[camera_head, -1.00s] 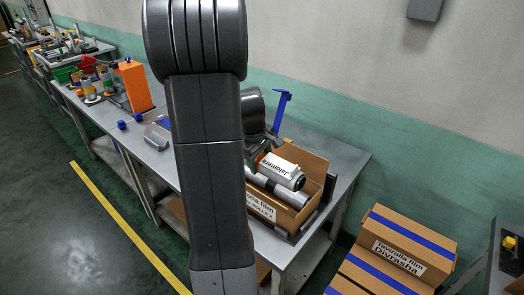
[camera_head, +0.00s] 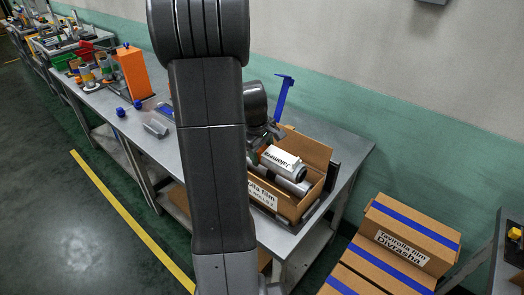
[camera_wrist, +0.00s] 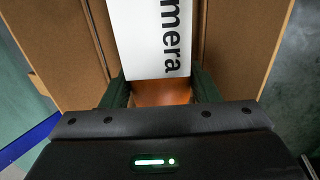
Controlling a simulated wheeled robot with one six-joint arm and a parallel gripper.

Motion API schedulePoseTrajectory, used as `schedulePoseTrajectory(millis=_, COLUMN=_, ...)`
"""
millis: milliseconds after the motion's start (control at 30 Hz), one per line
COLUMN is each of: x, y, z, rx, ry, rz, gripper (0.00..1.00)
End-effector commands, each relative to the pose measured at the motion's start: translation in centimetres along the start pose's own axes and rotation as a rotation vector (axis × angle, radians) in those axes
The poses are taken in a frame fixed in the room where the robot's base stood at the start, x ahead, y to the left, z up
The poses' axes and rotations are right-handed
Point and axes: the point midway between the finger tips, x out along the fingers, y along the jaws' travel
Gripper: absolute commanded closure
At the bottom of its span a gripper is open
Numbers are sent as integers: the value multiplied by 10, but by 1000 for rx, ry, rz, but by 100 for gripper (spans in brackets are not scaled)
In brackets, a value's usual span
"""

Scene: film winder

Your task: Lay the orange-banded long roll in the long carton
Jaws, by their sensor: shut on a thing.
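The orange-banded long roll (camera_head: 280,160) has a white label with black lettering. In the head view it lies lengthwise over the long carton (camera_head: 286,209), at or just above its rim, beside a grey roll (camera_head: 293,186) inside. I cannot tell whether it touches the carton. In the wrist view, my gripper (camera_wrist: 163,92) is shut across the roll at its orange band (camera_wrist: 163,95), with one dark finger on each side. The label (camera_wrist: 150,40) runs away from me between brown carton walls. My arm hides part of the carton and the roll's near end.
The carton stands open near the right end of the grey workbench (camera_head: 345,140). A blue upright part (camera_head: 283,97) stands behind it. Closed cartons with blue tape (camera_head: 412,237) are on the right. An orange block (camera_head: 133,73) stands further left.

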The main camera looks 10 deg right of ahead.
Motion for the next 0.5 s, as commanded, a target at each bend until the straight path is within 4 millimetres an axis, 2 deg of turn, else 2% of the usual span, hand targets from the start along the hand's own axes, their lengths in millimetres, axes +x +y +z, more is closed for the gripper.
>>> schedulePoseTrajectory(millis=500, x=37, y=-7, z=0, rx=0, ry=1, rz=1, gripper=84)
